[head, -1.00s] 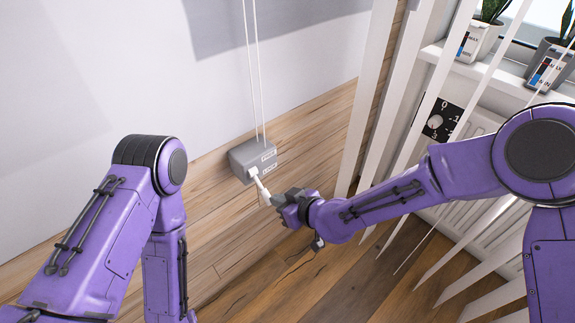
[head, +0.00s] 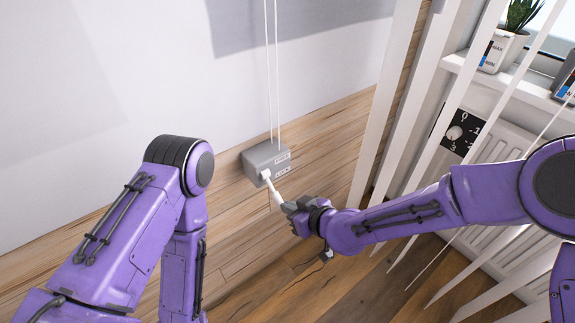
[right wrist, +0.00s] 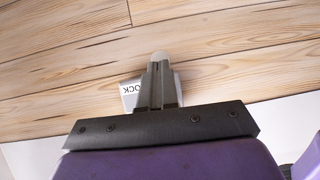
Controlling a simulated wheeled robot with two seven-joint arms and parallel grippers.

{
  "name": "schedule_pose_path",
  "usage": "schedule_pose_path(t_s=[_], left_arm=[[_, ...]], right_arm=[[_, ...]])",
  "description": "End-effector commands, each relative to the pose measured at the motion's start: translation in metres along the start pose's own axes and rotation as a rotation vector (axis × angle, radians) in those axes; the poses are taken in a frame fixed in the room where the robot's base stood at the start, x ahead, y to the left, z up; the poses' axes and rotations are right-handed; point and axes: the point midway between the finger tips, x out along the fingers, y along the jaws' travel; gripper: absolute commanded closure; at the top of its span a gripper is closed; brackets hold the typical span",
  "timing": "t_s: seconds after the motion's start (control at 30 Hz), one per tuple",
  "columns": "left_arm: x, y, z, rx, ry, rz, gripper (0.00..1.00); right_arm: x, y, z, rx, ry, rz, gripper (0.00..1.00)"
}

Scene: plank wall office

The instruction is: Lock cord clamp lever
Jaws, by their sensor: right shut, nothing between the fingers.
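The cord clamp is a grey box (head: 262,157) on the wood plank wall, with two white cords running up from it. Two small labels are on its face, too small to read in the head view. Its white lever (head: 275,193) sticks out and slants down to the right. My right gripper (head: 288,207) is shut and empty at the lever's outer end; I cannot tell whether it touches. In the right wrist view the shut fingers (right wrist: 159,84) cover part of a label (right wrist: 131,92) reading "OCK", with a rounded pale end (right wrist: 159,56) beyond them. My left gripper is out of view.
White vertical slats (head: 378,110) stand right of the clamp, close to my right forearm. Behind them are a radiator (head: 497,150), a black dial plate (head: 455,132) and a sill with potted plants (head: 500,48). The wall left of the clamp is bare.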

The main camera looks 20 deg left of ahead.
Motion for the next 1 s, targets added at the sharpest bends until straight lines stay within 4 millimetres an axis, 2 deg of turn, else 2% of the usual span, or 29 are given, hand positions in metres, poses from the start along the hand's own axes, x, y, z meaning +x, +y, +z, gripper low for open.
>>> schedule_pose_path(t_s=[0.23,0.27,0.3,0.6,0.77,1.0], left_arm=[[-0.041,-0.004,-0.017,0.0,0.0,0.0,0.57],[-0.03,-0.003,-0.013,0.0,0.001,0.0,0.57],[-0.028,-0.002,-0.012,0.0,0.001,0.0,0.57],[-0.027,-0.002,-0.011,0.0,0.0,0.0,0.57],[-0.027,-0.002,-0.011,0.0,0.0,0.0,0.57],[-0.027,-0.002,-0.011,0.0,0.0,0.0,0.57]], right_arm=[[-0.043,0.006,-0.029,-0.002,0.008,-0.004,1.0],[-0.047,0.006,-0.015,-0.003,0.006,-0.003,1.0],[-0.056,0.006,-0.01,-0.003,0.006,-0.003,1.0],[-0.113,0.005,0.009,-0.007,0.009,-0.008,1.0],[-0.126,0.005,0.014,-0.007,0.008,-0.009,1.0],[-0.127,0.005,0.015,-0.007,0.008,-0.008,1.0]])
